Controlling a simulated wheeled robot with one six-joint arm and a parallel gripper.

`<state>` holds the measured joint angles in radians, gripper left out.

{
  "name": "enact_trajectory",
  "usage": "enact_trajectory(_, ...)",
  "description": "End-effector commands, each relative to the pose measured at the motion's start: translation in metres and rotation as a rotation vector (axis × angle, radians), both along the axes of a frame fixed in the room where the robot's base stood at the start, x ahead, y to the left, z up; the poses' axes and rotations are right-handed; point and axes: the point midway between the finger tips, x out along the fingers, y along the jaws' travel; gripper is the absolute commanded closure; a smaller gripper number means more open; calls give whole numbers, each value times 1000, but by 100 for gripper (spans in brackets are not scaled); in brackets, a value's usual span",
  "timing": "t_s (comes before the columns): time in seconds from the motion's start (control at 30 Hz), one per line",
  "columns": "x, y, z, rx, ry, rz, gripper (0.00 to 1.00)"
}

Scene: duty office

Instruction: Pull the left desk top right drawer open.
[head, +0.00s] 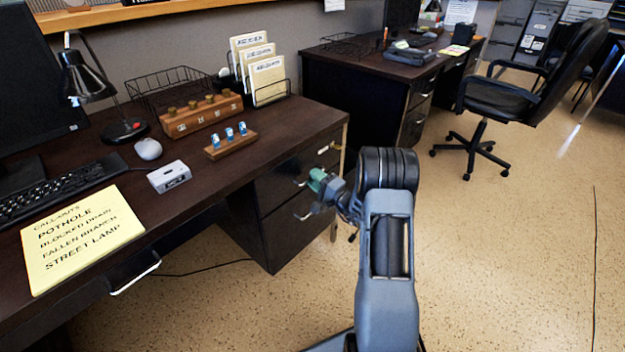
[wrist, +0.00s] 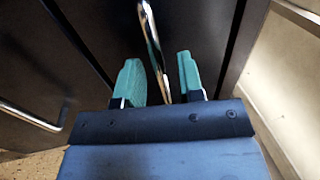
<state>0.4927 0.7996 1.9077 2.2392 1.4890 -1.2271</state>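The left desk (head: 235,165) has a dark drawer pedestal at its right end. The top right drawer (head: 282,182) is a dark front under the desktop and looks closed. In the wrist view, a shiny metal bar handle (wrist: 151,32) runs between the two teal fingertips of my gripper (wrist: 160,80). The fingers are open, one on each side of the bar. I cannot tell whether either touches it. In the head view, my gripper (head: 312,190) is at the pedestal front, partly hidden by my own wrist, and hides part of the drawer front.
Another metal handle (wrist: 35,118) shows at the left of the wrist view. A yellow note sheet (head: 82,235), a keyboard (head: 60,190) and a wooden stamp rack (head: 202,115) lie on the desktop. An office chair (head: 520,85) stands at the right. The floor (head: 510,250) at the right is clear.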

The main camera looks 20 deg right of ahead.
Motion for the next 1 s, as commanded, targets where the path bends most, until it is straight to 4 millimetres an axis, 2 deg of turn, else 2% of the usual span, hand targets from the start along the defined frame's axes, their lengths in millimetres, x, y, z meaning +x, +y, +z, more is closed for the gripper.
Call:
enact_trajectory(0.2,10,5,2,0,0,0,65)
enact_trajectory(0.5,10,5,2,1,0,1,66)
enact_trajectory(0.87,10,5,2,1,0,1,100)
enact_trajectory(1.0,10,5,2,1,0,0,100)
